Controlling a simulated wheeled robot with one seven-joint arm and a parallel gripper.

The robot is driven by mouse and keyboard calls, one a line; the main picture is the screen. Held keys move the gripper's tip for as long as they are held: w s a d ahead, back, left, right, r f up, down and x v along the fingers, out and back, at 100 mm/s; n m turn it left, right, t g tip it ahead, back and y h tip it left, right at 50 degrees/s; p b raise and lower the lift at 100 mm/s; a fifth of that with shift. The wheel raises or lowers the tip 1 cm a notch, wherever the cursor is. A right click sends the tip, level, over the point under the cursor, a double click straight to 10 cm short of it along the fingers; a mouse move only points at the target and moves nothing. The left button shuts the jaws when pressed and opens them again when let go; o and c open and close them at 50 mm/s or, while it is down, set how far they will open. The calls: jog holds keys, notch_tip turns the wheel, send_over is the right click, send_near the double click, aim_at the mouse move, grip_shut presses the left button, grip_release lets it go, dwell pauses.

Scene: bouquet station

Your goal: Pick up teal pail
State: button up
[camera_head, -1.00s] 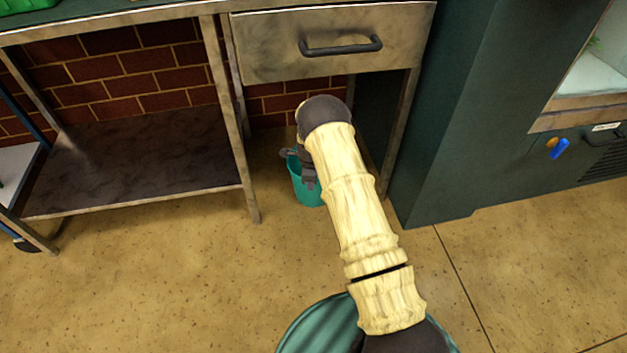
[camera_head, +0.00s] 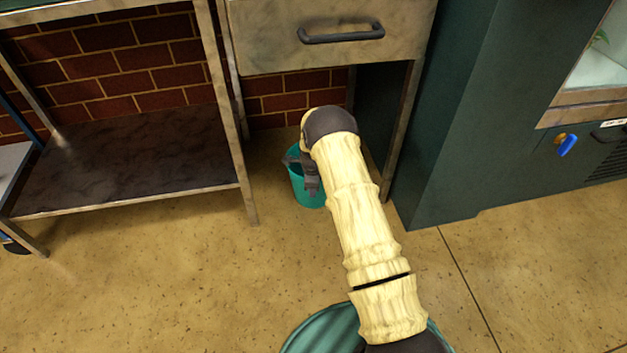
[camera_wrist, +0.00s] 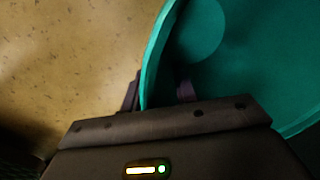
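The teal pail (camera_head: 309,191) stands on the floor below the drawer, near the table leg. My arm hides its right part in the head view. My gripper (camera_head: 312,188) reaches down at the pail's rim. In the wrist view, the pail (camera_wrist: 260,60) fills the upper right. My gripper (camera_wrist: 158,92) has one dark finger outside the pail's wall and one inside it, so the rim runs between them. The fingers stand a little apart. I cannot tell whether the inner finger presses on the wall.
A metal table with a low shelf (camera_head: 125,160) stands at the left. A drawer (camera_head: 330,40) with a dark handle is above the pail. A dark green cabinet (camera_head: 450,120) stands close on the right. The floor (camera_head: 150,290) in front is open.

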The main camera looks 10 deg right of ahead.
grip_shut()
jog(key=shift+w, duration=0.1)
dwell(1.3)
